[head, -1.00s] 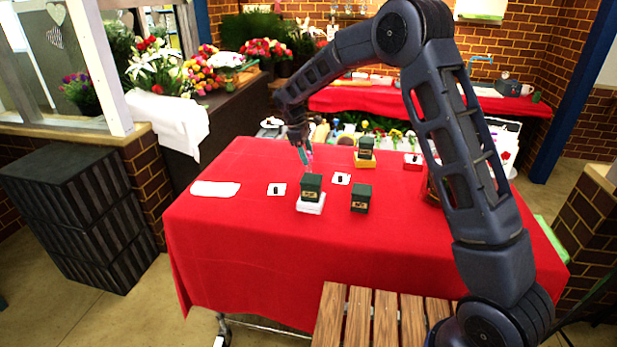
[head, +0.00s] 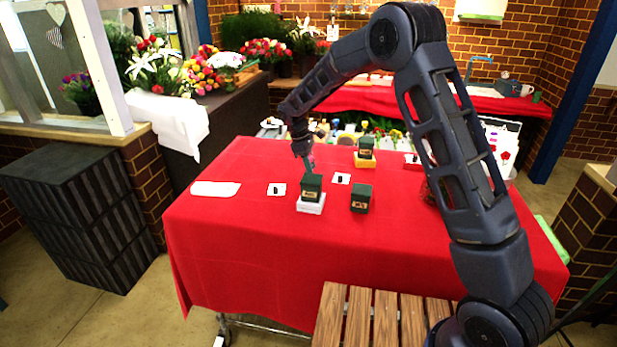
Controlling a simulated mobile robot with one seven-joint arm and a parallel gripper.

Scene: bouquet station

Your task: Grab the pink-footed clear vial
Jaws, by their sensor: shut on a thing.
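My gripper (head: 308,166) points down over the red-covered table, just behind a dark green box on a white base. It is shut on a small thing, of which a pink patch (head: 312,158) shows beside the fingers. This fits the pink-footed clear vial, but its clear body is too small and too covered by the fingers to make out. I cannot tell whether it touches the table.
The dark box (head: 312,188) on its white base (head: 311,206) stands close in front of my gripper. Another dark box (head: 361,198) stands to the right, and one on a yellow base (head: 365,158) farther back. The red table (head: 260,250) is clear in front.

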